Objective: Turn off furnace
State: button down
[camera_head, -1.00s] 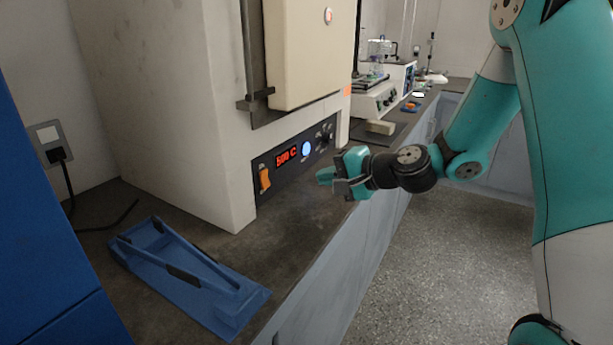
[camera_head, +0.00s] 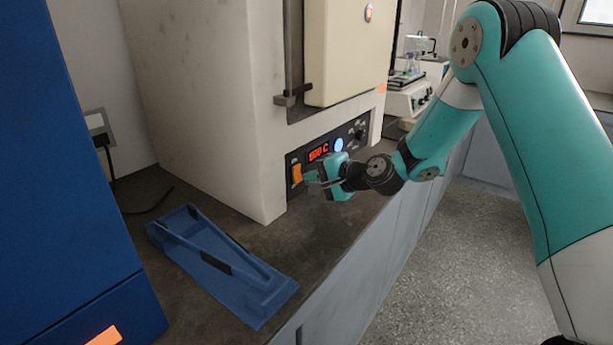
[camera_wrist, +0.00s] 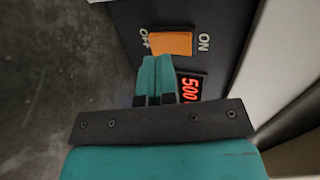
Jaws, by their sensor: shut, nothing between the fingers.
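The furnace (camera_head: 205,90) is a large off-white box on the dark counter, with a black control panel low on its front. The panel has an orange rocker switch (camera_head: 296,174), a red display (camera_head: 318,152) and a blue-white round button (camera_head: 338,144). In the wrist view the orange switch (camera_wrist: 171,43) lies between the OFF and ON labels, and the display (camera_wrist: 188,88) reads 500. My gripper (camera_head: 308,177) is shut and empty, its fingertips close in front of the switch. In the wrist view the fingertips (camera_wrist: 151,60) are at the switch's lower edge, nearer the OFF side; contact is unclear.
A blue cabinet (camera_head: 70,150) stands at the left. Lab devices (camera_head: 410,95) stand farther back. The floor (camera_head: 450,240) to the right is clear.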

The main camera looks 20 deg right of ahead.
aim_at(297, 174)
jog(key=shift+x, duration=1.15)
jog(key=shift+f, duration=0.1)
jog(key=shift+w+f+b, duration=0.15)
jog(key=shift+f+b, duration=0.05)
jog(key=shift+b, duration=0.65)
jog(key=shift+a+r+p, duration=0.1)
jog(key=shift+r+p, duration=0.15)
jog(key=shift+p, duration=0.05)
jog(key=shift+r, duration=0.1)
